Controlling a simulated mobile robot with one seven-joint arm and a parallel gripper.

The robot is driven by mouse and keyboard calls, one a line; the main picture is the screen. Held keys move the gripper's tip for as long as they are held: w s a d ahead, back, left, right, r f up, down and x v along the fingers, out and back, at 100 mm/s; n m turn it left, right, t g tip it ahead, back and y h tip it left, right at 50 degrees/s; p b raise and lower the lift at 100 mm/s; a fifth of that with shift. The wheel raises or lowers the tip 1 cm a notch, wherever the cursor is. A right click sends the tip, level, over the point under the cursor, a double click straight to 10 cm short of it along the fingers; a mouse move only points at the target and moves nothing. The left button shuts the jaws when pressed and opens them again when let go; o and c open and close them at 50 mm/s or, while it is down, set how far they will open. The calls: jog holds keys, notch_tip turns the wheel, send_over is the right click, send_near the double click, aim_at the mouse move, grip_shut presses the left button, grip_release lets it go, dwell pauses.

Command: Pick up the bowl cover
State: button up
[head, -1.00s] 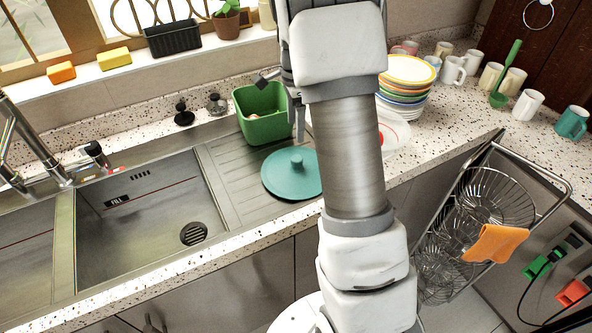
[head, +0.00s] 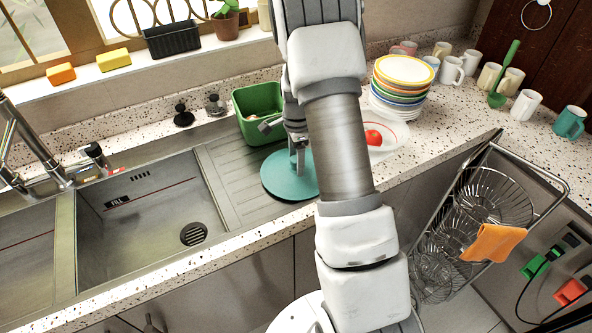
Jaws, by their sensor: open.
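The bowl cover (head: 276,180) is a round teal lid lying flat on the ridged drainboard beside the sink. Its knob is mostly hidden behind my gripper. My gripper (head: 283,148) is open and empty, above the cover, with one finger in front of the knob area and the other out to the left by the green bin. I cannot tell whether a finger touches the knob. My arm hides the cover's right side.
A green bin (head: 252,132) stands just behind the cover. Several mugs (head: 526,105) line the back right. The sink basin (head: 150,215) to the left is empty.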

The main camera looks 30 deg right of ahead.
grip_shut()
dwell(0.3)
jog(key=shift+r, duration=0.1)
notch_tip(320, 180, up, 4)
jog(key=shift+d+r, duration=0.1)
jog(key=shift+r, duration=0.05)
jog(key=s+d+r+b, duration=0.1)
jog(key=s+d+r, duration=0.3)
jog(key=d, duration=0.6)
notch_tip(320, 180, up, 3)
jog(key=shift+d+f, duration=0.2)
jog(key=shift+d, duration=0.15)
jog(key=shift+s, duration=0.1)
